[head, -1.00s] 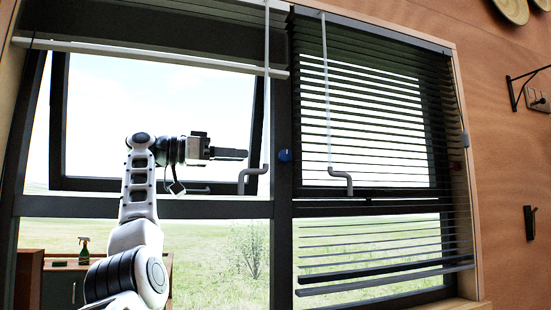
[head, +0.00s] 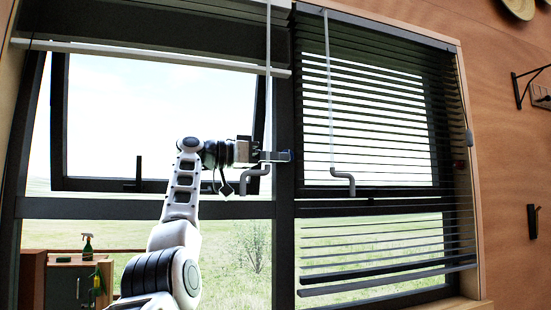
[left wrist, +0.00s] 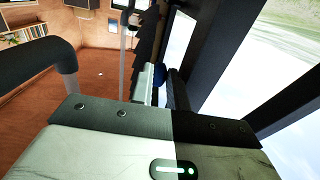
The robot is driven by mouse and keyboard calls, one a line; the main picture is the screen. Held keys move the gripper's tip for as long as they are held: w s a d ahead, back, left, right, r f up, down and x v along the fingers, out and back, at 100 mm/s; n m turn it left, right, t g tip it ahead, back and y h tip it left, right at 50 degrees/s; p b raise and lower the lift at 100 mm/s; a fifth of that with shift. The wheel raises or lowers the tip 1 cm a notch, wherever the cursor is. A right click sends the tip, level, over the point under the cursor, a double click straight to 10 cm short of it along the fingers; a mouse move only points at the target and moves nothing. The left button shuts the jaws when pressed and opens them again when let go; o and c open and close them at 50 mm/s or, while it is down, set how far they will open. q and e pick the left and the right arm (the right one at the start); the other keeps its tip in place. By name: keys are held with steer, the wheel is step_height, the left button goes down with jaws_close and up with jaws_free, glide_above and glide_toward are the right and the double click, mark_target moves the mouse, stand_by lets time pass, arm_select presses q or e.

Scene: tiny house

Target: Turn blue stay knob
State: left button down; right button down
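The blue knob sits on the dark upright post between the two window panes. In the head view it is mostly hidden behind my left gripper (head: 275,156), which reaches in from the left at the post. In the left wrist view the blue knob (left wrist: 159,75) shows small and dark in the gap between the two fingers (left wrist: 163,88), at their far ends. The fingers stand apart, one pale and one dark. I cannot tell whether either finger touches the knob. My right gripper is not in view.
A bent grey blind handle (head: 256,173) hangs very close to my left gripper. Another bent handle (head: 343,179) hangs to the right, before the lowered slatted blind (head: 375,120). The left window sash (head: 110,184) is tilted open. A green spray bottle (head: 87,247) stands at lower left.

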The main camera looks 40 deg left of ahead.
arm_select(q)
steer(key=shift+r+g+y, duration=0.3)
steer(key=shift+r+g, duration=0.05)
steer(key=shift+g, duration=0.15)
steer(key=shift+f, duration=0.1)
steer(key=c, duration=1.6)
jaws_free()
steer(key=shift+c, duration=0.2)
steer(key=shift+s+a, duration=0.1)
steer(key=v, duration=1.5)
steer(key=shift+s+a, duration=0.2)
steer(key=shift+s, duration=0.15)
